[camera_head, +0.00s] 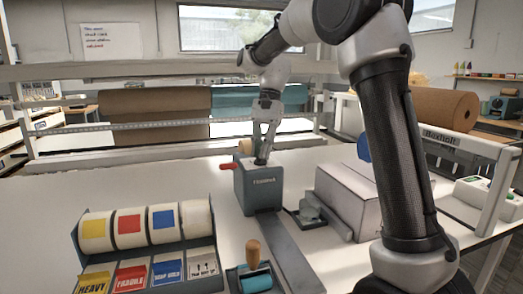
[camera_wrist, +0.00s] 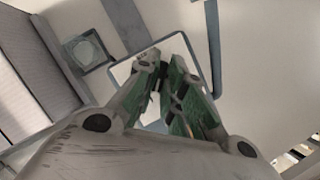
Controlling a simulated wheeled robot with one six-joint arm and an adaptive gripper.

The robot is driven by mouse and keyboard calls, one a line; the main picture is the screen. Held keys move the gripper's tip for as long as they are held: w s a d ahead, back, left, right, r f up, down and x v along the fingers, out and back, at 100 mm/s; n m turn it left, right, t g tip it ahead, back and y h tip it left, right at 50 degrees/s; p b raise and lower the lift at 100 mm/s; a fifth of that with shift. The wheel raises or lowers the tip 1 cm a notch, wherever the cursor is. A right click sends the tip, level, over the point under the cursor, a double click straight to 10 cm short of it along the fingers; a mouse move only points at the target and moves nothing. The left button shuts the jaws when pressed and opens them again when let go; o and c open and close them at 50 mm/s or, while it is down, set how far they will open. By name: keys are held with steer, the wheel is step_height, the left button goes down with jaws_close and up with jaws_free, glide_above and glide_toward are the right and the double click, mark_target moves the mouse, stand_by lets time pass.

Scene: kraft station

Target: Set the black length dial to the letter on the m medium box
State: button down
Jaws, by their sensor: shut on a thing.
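A grey machine (camera_head: 258,190) with white lettering stands near the middle of the table. My gripper (camera_head: 262,152) points down onto its top, with its fingers close together. A small dark piece, the black length dial (camera_head: 261,161), shows right at the fingertips. In the wrist view my gripper (camera_wrist: 163,68) is closed over the machine's pale top, and its fingers hide the dial, so its setting cannot be read. A pale closed carton (camera_head: 345,200) stands to the right of the machine; no size letter is readable on it, and I cannot tell whether it is the m medium box.
A red lever (camera_head: 229,167) sticks out at the machine's left. A rack of label rolls (camera_head: 147,240) stands at the front left, and a wooden-handled roller (camera_head: 254,268) at the front. A brown paper roll (camera_head: 445,107) lies at the right.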

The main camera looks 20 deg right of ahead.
steer(key=n, duration=0.1)
steer(key=n+h, duration=0.1)
steer(key=n, duration=0.1)
steer(key=n+g, duration=0.1)
steer(key=shift+s+a+f, duration=0.1)
steer(key=shift+a+f, duration=0.05)
steer(key=shift+f, duration=0.15)
steer(key=shift+a+n+h, duration=0.1)
steer(key=shift+n+h, duration=0.8)
steer(key=shift+n, duration=1.1)
steer(key=c, duration=1.5)
jaws_free()
steer(key=shift+r, duration=0.15)
